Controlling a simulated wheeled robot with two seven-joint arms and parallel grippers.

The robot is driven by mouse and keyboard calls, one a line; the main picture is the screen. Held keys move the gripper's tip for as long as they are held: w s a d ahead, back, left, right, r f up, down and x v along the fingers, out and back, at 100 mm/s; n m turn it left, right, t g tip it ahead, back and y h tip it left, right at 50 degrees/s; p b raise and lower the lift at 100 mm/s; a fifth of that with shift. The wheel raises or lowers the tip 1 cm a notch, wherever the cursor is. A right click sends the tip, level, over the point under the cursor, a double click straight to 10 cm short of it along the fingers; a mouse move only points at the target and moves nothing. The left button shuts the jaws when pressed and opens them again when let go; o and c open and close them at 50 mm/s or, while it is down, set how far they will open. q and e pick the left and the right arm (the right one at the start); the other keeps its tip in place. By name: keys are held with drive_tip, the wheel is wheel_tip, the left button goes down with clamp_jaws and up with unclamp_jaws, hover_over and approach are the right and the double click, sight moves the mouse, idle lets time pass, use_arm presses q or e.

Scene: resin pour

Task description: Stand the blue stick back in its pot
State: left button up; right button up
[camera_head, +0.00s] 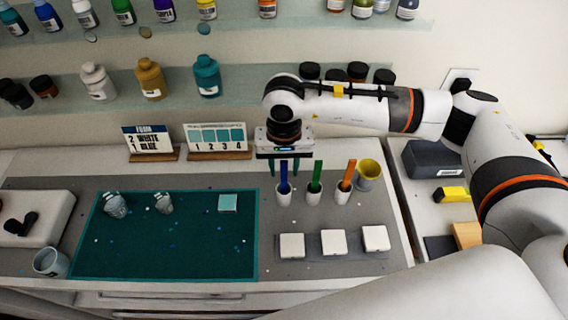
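The blue stick (283,174) stands upright in a small white pot (284,197), the leftmost of three pots in a row. My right gripper (284,167) points down right at the stick's top. Its two dark teal fingers are apart, one to each side of the stick in the picture. No finger visibly touches the stick, though the depth between them is hard to judge. My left gripper is not in view.
A green stick (316,172) and an orange stick (348,171) stand in the neighbouring pots, with a yellow cup (369,172) to their right. White square blocks (333,242) lie in front. Sign cards (217,137) stand behind.

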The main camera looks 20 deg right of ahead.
drive_tip(key=shift+r, duration=0.15)
drive_tip(key=shift+r, duration=0.35)
wheel_tip(320, 180, up, 11)
drive_tip(key=b, duration=0.3)
idle(0.8)
